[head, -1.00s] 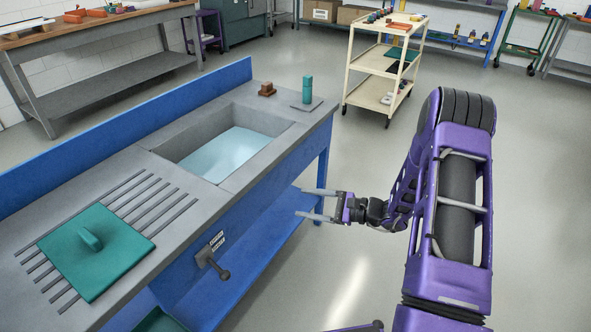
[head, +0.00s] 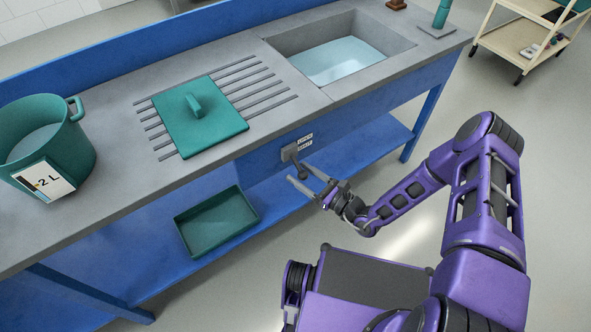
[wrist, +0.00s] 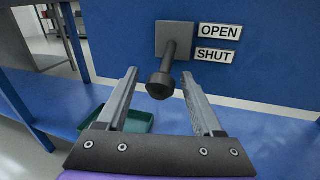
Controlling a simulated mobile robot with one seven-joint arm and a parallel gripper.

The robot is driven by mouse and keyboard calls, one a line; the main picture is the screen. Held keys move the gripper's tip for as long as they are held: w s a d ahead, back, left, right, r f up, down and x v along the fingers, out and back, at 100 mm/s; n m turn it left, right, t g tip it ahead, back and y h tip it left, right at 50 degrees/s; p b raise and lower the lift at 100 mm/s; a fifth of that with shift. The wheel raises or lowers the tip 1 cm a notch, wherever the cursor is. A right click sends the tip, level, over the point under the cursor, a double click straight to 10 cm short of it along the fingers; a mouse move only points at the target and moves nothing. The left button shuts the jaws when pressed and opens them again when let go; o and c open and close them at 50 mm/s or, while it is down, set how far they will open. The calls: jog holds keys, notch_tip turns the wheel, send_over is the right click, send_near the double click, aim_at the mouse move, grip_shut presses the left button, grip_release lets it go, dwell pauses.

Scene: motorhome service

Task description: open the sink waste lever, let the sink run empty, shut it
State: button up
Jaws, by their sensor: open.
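The sink (head: 352,60) is set in the grey counter and holds pale blue water. The waste lever (head: 295,156) is on the blue front panel below the counter. In the wrist view the dark lever (wrist: 162,80) hangs down from a grey square plate, its round knob at the lower end. An OPEN label (wrist: 220,32) sits above a SHUT label (wrist: 215,56) to the right of the plate. My gripper (head: 304,180) is open and empty, just in front of the lever. In the wrist view the knob shows between the fingers (wrist: 163,85); I cannot tell whether they touch it.
A green tray (head: 217,222) rests on the lower blue shelf. A teal lid (head: 200,118) lies on the ribbed drainer, and a teal pot (head: 45,140) marked 2 L stands at the counter's left. A cream trolley (head: 530,40) stands at the far right.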

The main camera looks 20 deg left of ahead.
jog(key=shift+x, duration=1.3)
grip_shut()
jog(key=shift+d, duration=0.1)
dwell(0.4)
